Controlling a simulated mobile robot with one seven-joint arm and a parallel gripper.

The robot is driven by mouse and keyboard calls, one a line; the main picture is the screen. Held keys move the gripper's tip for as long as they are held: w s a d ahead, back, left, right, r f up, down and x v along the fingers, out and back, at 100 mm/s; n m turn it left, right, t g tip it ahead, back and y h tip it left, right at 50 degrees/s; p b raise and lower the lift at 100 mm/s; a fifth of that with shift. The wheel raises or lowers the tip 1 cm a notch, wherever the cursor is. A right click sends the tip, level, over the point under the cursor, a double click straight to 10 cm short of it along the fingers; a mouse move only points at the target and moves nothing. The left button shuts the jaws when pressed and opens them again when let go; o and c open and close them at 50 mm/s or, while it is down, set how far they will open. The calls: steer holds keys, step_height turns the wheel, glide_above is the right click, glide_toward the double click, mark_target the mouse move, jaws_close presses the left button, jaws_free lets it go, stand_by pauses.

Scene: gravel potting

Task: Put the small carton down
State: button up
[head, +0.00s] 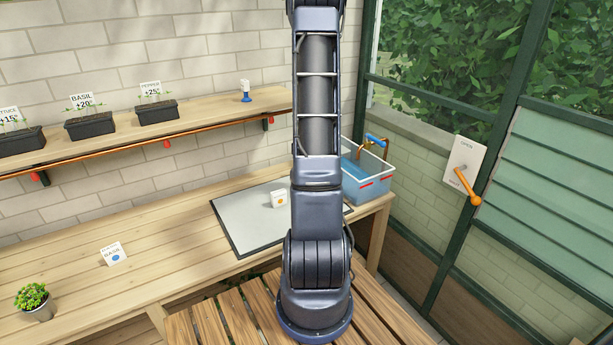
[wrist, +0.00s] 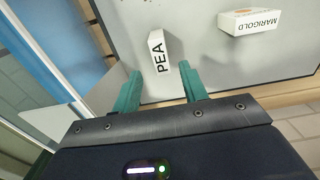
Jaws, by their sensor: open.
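A small white carton marked PEA (wrist: 158,52) is on the grey mat (wrist: 200,62) in the wrist view. My gripper (wrist: 160,70) is open, with one teal fingertip on each side of the carton's near end and a gap visible on both sides. A second white carton, marked MARIGOLD (wrist: 258,21), is on the mat to the right of it. In the head view the mat (head: 240,218) lies on the wooden bench with a small white carton (head: 278,199) on it. My arm hides my gripper and the PEA carton there.
A blue water tank (head: 368,188) with a tap stands right of the mat, at the bench end. A BASIL packet (head: 114,254) and a potted plant (head: 35,301) are on the left. Planters (head: 90,124) line the wall shelf (head: 200,123). The bench between BASIL and the mat is clear.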

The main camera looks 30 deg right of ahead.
step_height(320, 180, up, 2)
steer(key=shift+r, duration=0.15)
steer(key=s+a+r+t, duration=0.1)
steer(key=s+a+r, duration=0.2)
steer(key=a+r, duration=0.45)
steer(key=s+a+r+t, duration=0.1)
steer(key=s+a+r, duration=0.3)
steer(key=a+r, duration=0.4)
steer(key=s+a+r+t, duration=0.1)
steer(key=s+a+r, duration=0.4)
steer(key=s, duration=0.4)
steer(key=s+a+r+t, duration=0.1)
steer(key=s+a+r, duration=0.4)
steer(key=s, duration=0.4)
steer(key=shift+a+t, duration=0.3)
steer(key=shift+a, duration=0.5)
